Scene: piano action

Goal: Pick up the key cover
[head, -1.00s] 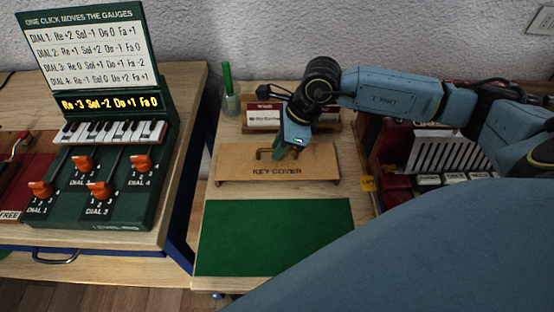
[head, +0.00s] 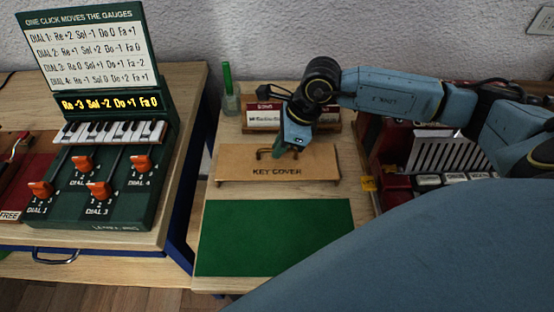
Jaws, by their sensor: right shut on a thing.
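The key cover (head: 278,172) is a flat brown wooden board with "KEY COVER" lettering and a dark handle along its far part. It lies on the wooden table behind a green mat. My right gripper (head: 292,148) comes down from above at the handle and is shut on it; the fingertips partly hide the handle. The cover appears to rest on the table surface; I cannot tell any gap beneath it. My left gripper is not in view.
A green mat (head: 275,238) lies bare in front of the cover. A card holder (head: 262,117) and a jar with a green marker (head: 228,90) stand behind. Left is the dial panel (head: 98,185) with orange knobs. A red device with white keys (head: 425,180) stands at right.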

